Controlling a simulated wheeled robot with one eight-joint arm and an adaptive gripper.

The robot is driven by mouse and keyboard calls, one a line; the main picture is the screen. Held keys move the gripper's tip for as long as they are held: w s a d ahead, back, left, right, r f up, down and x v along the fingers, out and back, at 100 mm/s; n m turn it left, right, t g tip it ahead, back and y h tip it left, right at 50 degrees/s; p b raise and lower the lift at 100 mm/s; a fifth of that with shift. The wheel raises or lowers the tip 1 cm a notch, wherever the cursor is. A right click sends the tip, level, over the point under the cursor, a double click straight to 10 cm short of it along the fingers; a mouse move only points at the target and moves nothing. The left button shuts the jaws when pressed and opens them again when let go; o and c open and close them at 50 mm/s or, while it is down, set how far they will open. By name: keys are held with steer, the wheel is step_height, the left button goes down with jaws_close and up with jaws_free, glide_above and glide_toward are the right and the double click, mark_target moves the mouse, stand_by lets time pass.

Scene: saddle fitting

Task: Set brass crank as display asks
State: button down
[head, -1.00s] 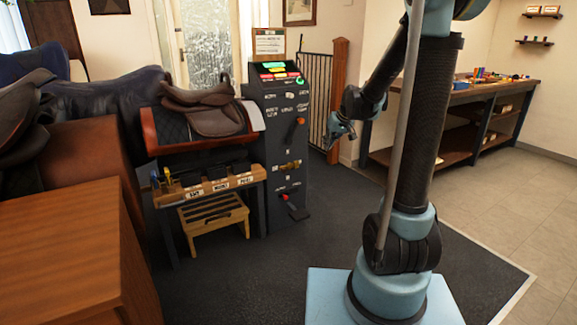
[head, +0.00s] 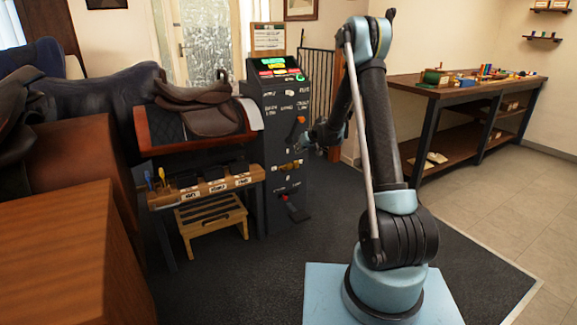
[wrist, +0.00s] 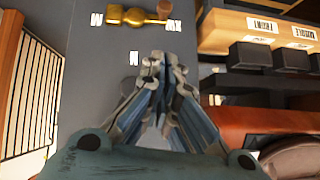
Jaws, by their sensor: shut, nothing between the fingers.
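The brass crank (head: 289,165) is mounted on the front of a dark control column (head: 262,185). In the wrist view the brass crank (wrist: 134,17) lies at the top, with a brown knob at its right end. The display (head: 278,65) on top of the column shows green, red and yellow lit rows; its text is too small to read. My gripper (head: 307,147) is close to the column, just above and right of the crank. In the wrist view my gripper (wrist: 156,60) is shut and empty, its fingertips apart from the crank in the picture.
An orange-handled lever (head: 299,121) sits above the crank and a red-tipped one (head: 284,197) below. A saddle (head: 200,107) on a stand and a wooden step stool (head: 211,218) are at left. A workbench (head: 465,90) stands at right. Dark mat lies clear in front.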

steer(key=x, duration=0.5)
glide_toward(287, 163)
steer(key=s+a+f, duration=0.2)
steer(key=a, duration=0.3)
steer(key=shift+w+d+f, duration=0.1)
steer(key=shift+f, duration=0.7)
steer(key=shift+d, duration=0.15)
